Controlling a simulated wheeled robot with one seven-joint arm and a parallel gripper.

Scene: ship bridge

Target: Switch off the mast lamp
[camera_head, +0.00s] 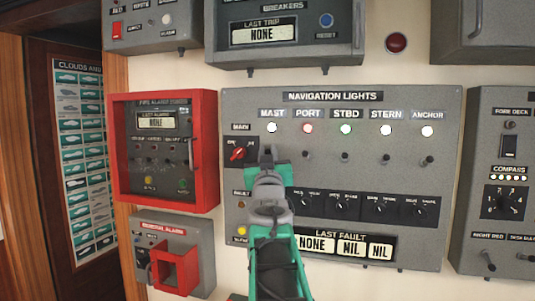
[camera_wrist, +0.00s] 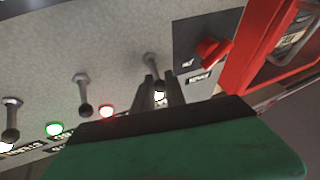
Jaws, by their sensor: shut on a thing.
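The navigation lights panel (camera_head: 365,112) faces me. The mast lamp (camera_head: 271,127) is lit white under its MAST label; in the wrist view its glow (camera_wrist: 159,96) shows between my fingers. My gripper (camera_head: 268,154) is just below that lamp, at the mast toggle. In the wrist view its fingers (camera_wrist: 157,90) are shut on the mast toggle lever (camera_wrist: 150,62). The lever's base shows there, but its tip is hidden between the fingers. In the head view my gripper hides this lever.
The port toggle (camera_head: 306,156) is close on the right, with more toggles beyond it. A red MAIN rotary switch (camera_head: 237,153) is close on the left. The red fire alarm box (camera_head: 211,150) sticks out farther left. Black rotary knobs (camera_head: 380,207) sit below.

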